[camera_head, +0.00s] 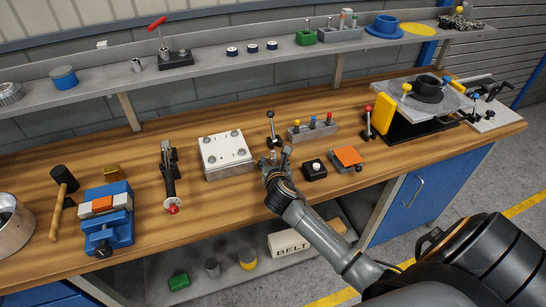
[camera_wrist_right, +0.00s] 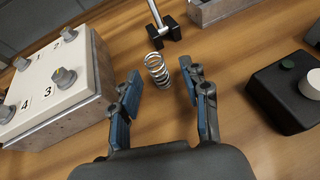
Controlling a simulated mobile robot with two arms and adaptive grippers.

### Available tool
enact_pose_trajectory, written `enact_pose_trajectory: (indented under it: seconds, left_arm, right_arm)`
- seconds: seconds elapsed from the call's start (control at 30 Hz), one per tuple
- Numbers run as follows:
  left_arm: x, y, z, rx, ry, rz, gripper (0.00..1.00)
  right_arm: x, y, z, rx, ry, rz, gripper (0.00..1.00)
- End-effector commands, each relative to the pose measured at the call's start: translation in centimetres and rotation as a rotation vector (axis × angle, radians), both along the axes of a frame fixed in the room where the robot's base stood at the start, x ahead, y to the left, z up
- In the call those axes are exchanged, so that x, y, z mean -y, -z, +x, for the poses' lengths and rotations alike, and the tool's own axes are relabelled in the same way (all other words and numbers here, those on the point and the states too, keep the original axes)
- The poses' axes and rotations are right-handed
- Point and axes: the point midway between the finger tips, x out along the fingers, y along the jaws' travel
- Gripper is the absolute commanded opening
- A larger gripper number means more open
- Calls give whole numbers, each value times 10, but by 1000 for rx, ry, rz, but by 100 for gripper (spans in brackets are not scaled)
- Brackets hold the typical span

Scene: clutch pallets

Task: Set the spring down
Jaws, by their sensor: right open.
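A silver coil spring (camera_wrist_right: 156,69) stands on the wooden bench in the right wrist view, just beyond and between my right fingertips. My right gripper (camera_wrist_right: 160,85) is open, with one blue-padded finger on each side, and nothing is held in it. In the head view my right gripper (camera_head: 274,158) is low over the bench, between the white numbered box and the black button box. The spring cannot be made out clearly there. My left gripper is not in view.
The numbered box (camera_wrist_right: 56,88) is close on the left of my right gripper, the black button box (camera_wrist_right: 289,92) on its right. A lever on a black base (camera_wrist_right: 164,32) stands just beyond the spring. A wooden workbench (camera_head: 240,205) has bare room in front.

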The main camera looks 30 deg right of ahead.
Motion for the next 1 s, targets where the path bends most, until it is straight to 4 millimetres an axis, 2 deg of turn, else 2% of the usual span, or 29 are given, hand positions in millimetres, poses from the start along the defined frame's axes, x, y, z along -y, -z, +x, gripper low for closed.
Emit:
enact_pose_trajectory:
  seconds: [0.2,0.47,0.5,0.7,0.73,1.0]
  left_arm:
    - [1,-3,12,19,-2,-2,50]
    - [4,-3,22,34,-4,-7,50]
    - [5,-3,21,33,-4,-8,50]
    - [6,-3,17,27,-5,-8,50]
    - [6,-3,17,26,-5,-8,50]
    - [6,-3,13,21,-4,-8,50]
  right_arm:
    - [9,9,18,0,0,-1,46]
    - [11,10,21,0,-1,0,46]
    - [11,10,21,0,-1,0,44]
    - [10,10,20,0,-1,0,3]
    - [10,10,20,0,-1,0,0]
    - [10,10,20,0,-1,0,0]
